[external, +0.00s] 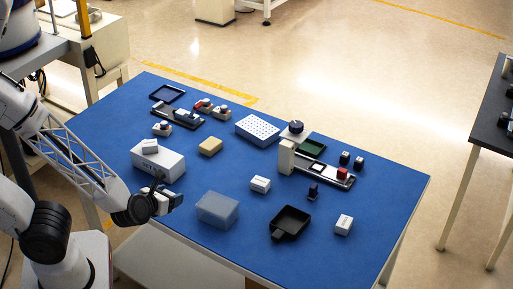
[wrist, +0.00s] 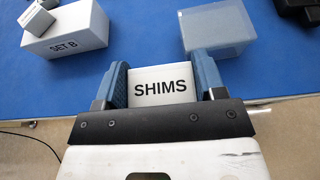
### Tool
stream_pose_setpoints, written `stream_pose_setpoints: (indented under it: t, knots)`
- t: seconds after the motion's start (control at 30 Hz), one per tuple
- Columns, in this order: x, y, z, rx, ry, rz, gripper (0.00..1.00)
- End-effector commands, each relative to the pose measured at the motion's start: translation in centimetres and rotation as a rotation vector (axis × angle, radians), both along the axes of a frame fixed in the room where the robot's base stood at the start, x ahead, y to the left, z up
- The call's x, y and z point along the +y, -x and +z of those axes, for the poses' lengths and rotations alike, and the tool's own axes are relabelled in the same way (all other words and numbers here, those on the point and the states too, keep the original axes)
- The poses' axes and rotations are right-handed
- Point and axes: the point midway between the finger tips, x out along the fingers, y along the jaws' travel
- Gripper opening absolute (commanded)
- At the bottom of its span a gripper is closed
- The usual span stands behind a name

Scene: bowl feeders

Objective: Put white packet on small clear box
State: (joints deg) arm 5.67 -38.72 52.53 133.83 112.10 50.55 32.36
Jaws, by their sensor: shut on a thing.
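My gripper (wrist: 163,85) is shut on a white packet (wrist: 161,87) lettered SHIMS, with one blue finger on each side of it. In the external view, my gripper (external: 163,199) is near the table's front left edge, left of the small clear box. The packet is partly hidden by the gripper there. The small clear box (external: 217,210) is translucent and sits on the blue table. It also shows at the upper right of the wrist view (wrist: 218,30), apart from the packet. I see nothing resting on its top.
A white SET B box (external: 158,161) with a small block on it stands behind my gripper. A black tray (external: 290,223) is right of the clear box. The blue table (external: 250,245) is bare around the clear box.

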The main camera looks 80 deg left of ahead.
Motion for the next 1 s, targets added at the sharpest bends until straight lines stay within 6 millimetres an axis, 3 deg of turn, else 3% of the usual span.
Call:
stream_pose_setpoints:
  t: [0.57, 0.77, 1.0]
  knots:
    - [-0.2, -0.1, 0.1, 0.001, 0.000, 0.000, 0.36]
    - [0.1, -1.9, -0.1, 0.003, 0.000, -0.001, 0.36]
    - [0.9, -5.9, -0.6, 0.003, 0.000, 0.000, 0.36]
